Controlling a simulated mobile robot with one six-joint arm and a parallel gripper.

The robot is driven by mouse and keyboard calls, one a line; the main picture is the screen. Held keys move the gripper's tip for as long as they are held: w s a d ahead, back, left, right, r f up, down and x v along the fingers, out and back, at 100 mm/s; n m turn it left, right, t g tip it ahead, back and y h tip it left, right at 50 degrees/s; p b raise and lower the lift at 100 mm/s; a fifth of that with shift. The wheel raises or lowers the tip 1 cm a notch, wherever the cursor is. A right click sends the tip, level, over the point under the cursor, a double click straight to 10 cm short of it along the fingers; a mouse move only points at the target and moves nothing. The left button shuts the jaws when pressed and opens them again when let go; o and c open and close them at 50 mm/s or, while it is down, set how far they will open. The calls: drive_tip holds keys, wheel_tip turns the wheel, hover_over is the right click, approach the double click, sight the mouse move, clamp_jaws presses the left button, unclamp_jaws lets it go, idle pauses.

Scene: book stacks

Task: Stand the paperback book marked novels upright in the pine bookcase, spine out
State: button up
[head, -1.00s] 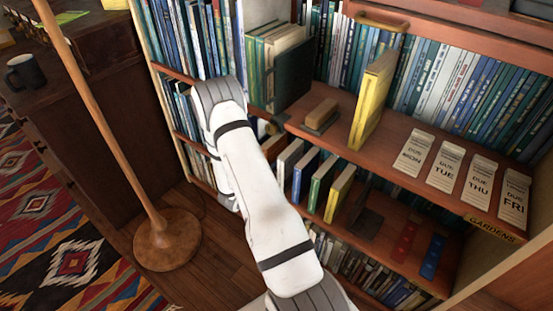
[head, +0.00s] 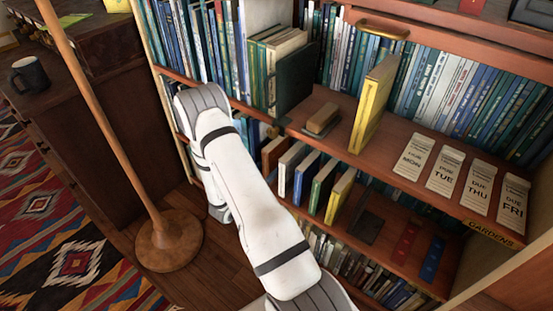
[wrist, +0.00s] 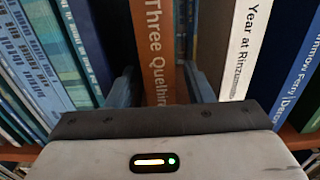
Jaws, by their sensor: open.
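In the wrist view, a brown-orange book (wrist: 156,40) with a spine reading "Three Quelhir..." stands upright, spine toward me. My gripper (wrist: 163,88) is open, with one finger on each side of this spine; I cannot tell whether they touch it. The same brown book (head: 272,152) seems to show on the lower shelf in the head view, beside my arm. My gripper is hidden in the head view. I can read no "novels" mark on any book. The reddish-brown bookcase (head: 440,190) fills the right side.
A white book (wrist: 243,45) and blue book (wrist: 300,85) stand right of the brown one. A yellow book (head: 372,105) stands on the shelf above, near due-date cards (head: 445,170) and a "GARDENS" label (head: 490,234). A lamp pole (head: 110,135) stands left.

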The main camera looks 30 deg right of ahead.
drive_tip(key=p+v, duration=0.1)
drive_tip(key=v, duration=0.6)
drive_tip(key=s+r+m+g+y, duration=0.5)
drive_tip(key=s+r+m+g, duration=0.65)
drive_tip(key=r, duration=0.45)
drive_tip(key=s+a+r+m+t+y, duration=0.3)
drive_tip(key=s+a+r+m+y, duration=0.1)
drive_tip(key=a+m+y, duration=0.1)
drive_tip(key=s+a+r+m+t+y, duration=0.4)
drive_tip(key=a+y, duration=0.3)
drive_tip(key=a, duration=0.2)
drive_tip(key=shift+r+m, duration=0.65)
drive_tip(key=shift+r, duration=0.05)
drive_tip(key=shift+r, duration=0.1)
wheel_tip(320, 180, up, 31)
drive_tip(key=t+p, duration=0.1)
drive_tip(key=p, duration=2.7)
drive_tip(key=shift+s, duration=0.45)
